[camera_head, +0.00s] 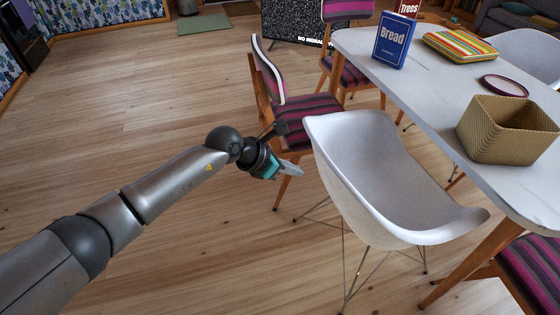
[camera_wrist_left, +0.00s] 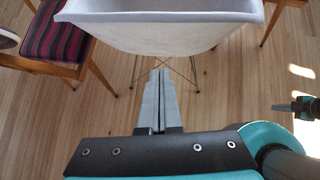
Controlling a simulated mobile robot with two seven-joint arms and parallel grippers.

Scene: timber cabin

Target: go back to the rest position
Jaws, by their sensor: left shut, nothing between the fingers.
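My left gripper (camera_head: 292,171) is at the end of my outstretched left arm in the head view, over the wooden floor and just left of a white shell chair. In the left wrist view its two grey fingers (camera_wrist_left: 159,90) lie together, with nothing between them. The white shell chair (camera_head: 365,150) stands close to the fingertips; in the left wrist view its edge (camera_wrist_left: 165,35) lies beyond them. I see no contact, though the exact gap is unclear. My right gripper does not show in the head view.
A white table (camera_head: 443,95) at the right carries a blue Bread book (camera_head: 393,40), a striped case (camera_head: 460,45), a round purple-rimmed item (camera_head: 505,85) and a woven basket (camera_head: 507,130). A striped chair (camera_head: 290,110) stands behind the gripper. The floor (camera_head: 150,110) at left is clear.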

